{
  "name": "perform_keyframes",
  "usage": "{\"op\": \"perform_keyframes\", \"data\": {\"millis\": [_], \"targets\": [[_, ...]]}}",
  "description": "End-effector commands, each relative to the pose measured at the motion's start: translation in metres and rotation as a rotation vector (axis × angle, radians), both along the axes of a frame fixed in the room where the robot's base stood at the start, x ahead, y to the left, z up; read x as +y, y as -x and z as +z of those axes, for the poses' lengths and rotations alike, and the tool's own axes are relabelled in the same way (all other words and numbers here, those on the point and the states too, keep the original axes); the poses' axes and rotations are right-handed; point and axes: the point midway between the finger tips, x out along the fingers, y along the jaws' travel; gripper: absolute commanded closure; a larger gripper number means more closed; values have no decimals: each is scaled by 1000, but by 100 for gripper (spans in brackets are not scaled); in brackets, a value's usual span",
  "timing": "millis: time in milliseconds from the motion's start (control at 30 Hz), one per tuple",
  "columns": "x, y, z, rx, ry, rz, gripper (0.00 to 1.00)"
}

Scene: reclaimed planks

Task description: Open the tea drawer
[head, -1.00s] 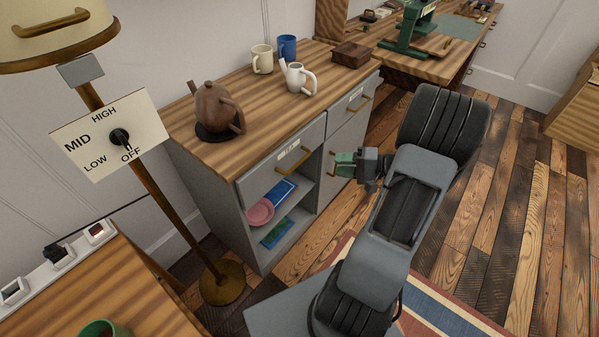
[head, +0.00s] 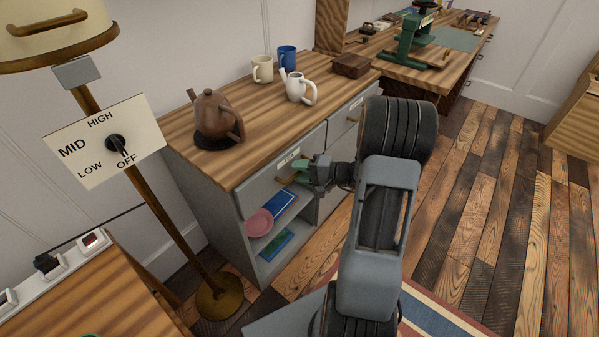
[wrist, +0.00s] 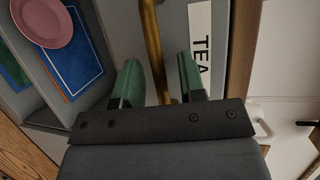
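The tea drawer (head: 262,185) is the grey front under the left part of the counter top, and it looks closed. Its label (wrist: 200,50) reads TEA in the wrist view. Its brass bar handle (wrist: 152,45) runs between the two green fingers of my gripper (wrist: 158,82) in the wrist view. The fingers stand apart on either side of the handle, with gaps visible. In the head view my gripper (head: 302,170) is at the drawer front and hides part of the handle.
Below the drawer is an open shelf with a pink plate (head: 260,222) and a blue book-like item (head: 283,204). A brown teapot (head: 216,115), mugs and a white pot (head: 296,87) stand on the counter. A lamp pole (head: 165,205) stands at left. Wooden floor is clear at right.

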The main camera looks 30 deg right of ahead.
Motion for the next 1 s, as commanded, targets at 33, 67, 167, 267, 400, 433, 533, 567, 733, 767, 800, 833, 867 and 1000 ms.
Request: {"op": "perform_keyframes", "data": {"millis": [33,67,167,267,400,433,533,567,733,767,800,833,867,1000], "targets": [[1,-1,0,0,0,0,63],[1,-1,0,0,0,0,63],[2,-2,0,0,0,0,63],[2,-2,0,0,0,1,63],[2,-1,0,0,0,1,70],[2,-1,0,0,0,1,73],[2,-1,0,0,0,1,83],[2,-1,0,0,0,1,86],[2,-1,0,0,0,1,100],[2,-1,0,0,0,1,100],[2,-1,0,0,0,1,100],[2,-1,0,0,0,1,100],[2,-1,0,0,0,1,100],[2,-1,0,0,0,1,100]]}}
